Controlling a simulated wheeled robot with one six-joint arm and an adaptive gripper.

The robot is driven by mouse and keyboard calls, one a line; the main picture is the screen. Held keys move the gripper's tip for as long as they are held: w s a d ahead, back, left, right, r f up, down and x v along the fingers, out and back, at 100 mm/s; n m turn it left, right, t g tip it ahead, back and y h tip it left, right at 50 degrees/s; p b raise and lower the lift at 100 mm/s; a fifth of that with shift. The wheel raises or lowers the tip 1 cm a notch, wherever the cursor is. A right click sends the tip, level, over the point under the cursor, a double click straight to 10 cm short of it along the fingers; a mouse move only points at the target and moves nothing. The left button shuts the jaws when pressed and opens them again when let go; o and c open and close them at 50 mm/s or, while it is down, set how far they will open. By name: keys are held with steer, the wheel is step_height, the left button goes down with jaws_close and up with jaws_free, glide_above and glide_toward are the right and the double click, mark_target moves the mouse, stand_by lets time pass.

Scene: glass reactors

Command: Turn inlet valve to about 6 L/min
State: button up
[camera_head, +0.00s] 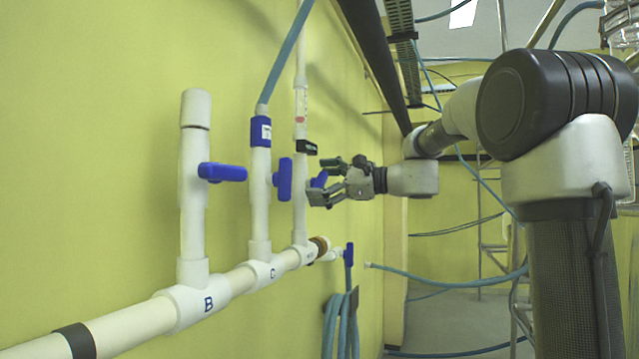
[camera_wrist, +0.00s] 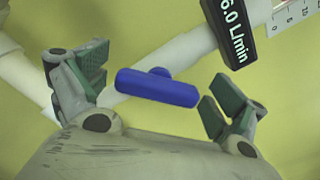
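The inlet valve's blue handle (camera_wrist: 157,88) sits on a white pipe and lies nearly level, slightly tilted, in the wrist view. In the head view the handle (camera_head: 319,179) is partly hidden behind my gripper (camera_head: 325,181). My gripper (camera_wrist: 157,90) is open, with one finger beyond each end of the handle. Gaps show between the finger pads and the handle. A black display (camera_wrist: 235,32) above reads 6.0 L/min, its left part near the picture edge. The display also shows in the head view (camera_head: 306,147), below a clear flow tube (camera_head: 301,105) with a red mark.
Two more blue handles, on pipe B (camera_head: 222,172) and pipe C (camera_head: 283,178), stand left of my gripper. A white manifold pipe (camera_head: 130,325) runs below along the yellow wall. A blue hose (camera_head: 340,325) hangs lower down. Open room lies right of the pipes.

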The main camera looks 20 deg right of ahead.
steer(key=c, duration=0.9)
steer(key=shift+o, duration=0.2)
steer(key=o, duration=1)
steer(key=shift+d, duration=0.1)
steer(key=v, duration=1.2)
